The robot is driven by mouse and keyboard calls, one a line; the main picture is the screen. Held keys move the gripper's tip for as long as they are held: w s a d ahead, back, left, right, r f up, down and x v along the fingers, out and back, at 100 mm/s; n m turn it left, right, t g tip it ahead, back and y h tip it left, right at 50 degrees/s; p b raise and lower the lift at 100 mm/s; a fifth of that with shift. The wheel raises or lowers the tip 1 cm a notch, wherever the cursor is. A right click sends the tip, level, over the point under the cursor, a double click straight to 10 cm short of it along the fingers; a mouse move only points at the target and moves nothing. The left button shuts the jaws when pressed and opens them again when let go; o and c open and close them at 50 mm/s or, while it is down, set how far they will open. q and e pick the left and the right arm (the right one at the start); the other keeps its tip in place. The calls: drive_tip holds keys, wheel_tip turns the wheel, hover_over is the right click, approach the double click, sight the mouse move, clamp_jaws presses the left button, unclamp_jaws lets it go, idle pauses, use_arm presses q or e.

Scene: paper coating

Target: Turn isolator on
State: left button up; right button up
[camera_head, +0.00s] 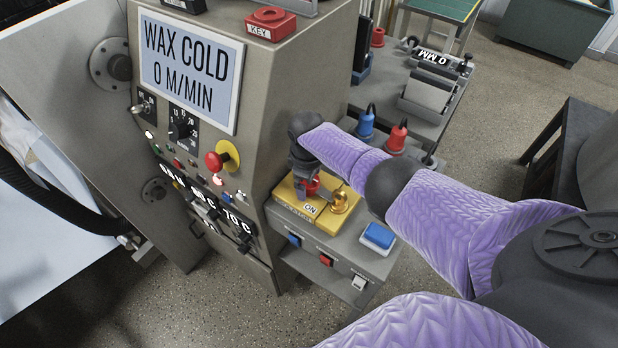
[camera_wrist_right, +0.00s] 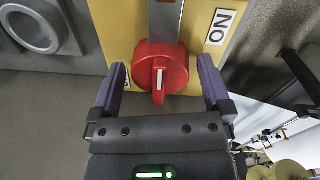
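The isolator is a red rotary knob (camera_head: 313,186) on a yellow plate (camera_head: 291,212) atop a grey box beside the machine. In the right wrist view the knob (camera_wrist_right: 161,68) has a raised grip with a white mark pointing down toward my gripper. An "ON" label (camera_wrist_right: 220,27) is at its upper right; another label at left is mostly hidden. My right gripper (camera_wrist_right: 161,85) is open, its purple fingers on either side of the knob with a small gap each side. In the head view my right gripper (camera_head: 302,183) partly covers the knob. My left gripper is not in view.
A blue block (camera_head: 378,237) and several coloured switches are on the grey box. The machine panel (camera_head: 192,55) reads "WAX COLD 0 M/MIN". Blue (camera_head: 366,122) and red plugs (camera_head: 397,135) stand behind my right arm.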

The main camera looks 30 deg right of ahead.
drive_tip(key=shift+r, duration=0.1)
drive_tip(key=r+p, duration=0.2)
drive_tip(key=r, duration=0.2)
drive_tip(key=r+p, duration=0.3)
drive_tip(key=r, duration=0.2)
drive_tip(key=shift+s+a, duration=0.15)
drive_tip(key=shift+a, duration=0.05)
drive_tip(key=shift+r, duration=0.35)
